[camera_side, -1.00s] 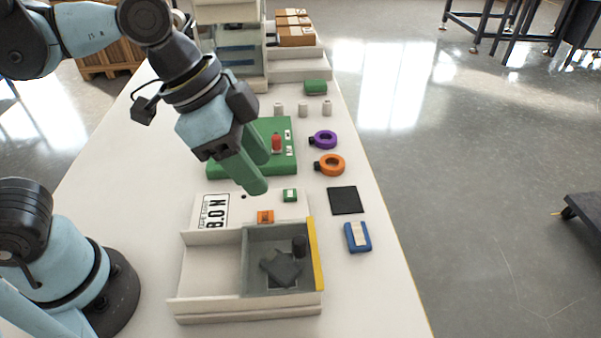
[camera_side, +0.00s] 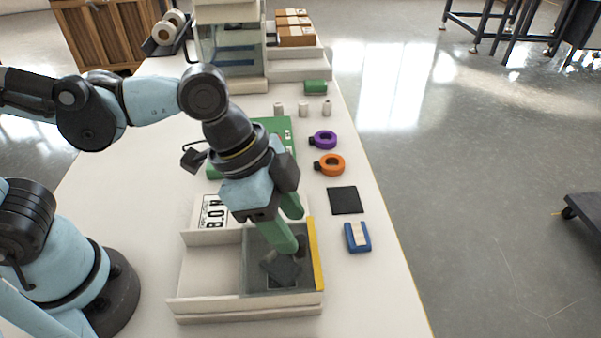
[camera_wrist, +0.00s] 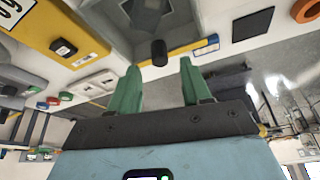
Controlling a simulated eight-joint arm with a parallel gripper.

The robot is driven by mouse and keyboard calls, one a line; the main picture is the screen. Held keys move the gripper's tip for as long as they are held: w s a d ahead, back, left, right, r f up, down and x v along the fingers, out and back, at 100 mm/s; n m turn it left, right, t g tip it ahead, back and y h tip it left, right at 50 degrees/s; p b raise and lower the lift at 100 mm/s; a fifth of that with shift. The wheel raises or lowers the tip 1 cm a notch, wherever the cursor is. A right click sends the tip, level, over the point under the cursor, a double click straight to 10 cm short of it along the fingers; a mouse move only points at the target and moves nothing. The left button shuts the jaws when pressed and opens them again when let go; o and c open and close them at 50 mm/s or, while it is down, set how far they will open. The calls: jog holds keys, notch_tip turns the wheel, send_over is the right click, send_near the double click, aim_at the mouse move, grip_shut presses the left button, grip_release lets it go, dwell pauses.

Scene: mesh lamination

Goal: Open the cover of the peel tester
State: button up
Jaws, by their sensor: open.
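The peel tester (camera_side: 210,236) is a low white box at the front of the table, with an open white compartment on its left. Its right part has a grey see-through cover (camera_side: 252,262) that looks shut, with a yellow strip (camera_side: 319,262) along the right edge. A black knob (camera_wrist: 159,52) stands up on the cover, and a dark grey piece (camera_side: 281,270) shows at the cover area. My gripper (camera_side: 294,233) has green fingers, spread apart and pointing down over the cover. In the wrist view the knob appears between the fingertips (camera_wrist: 158,66); contact cannot be told.
A blue holder (camera_side: 357,237) and a black square pad (camera_side: 345,200) lie to the right. Behind are an orange ring (camera_side: 330,165), a purple ring (camera_side: 323,140), a green base (camera_side: 284,128) and several small white bottles (camera_side: 303,110).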

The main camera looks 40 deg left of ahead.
aim_at(298, 240)
jog(key=shift+x, duration=1.7)
grip_shut()
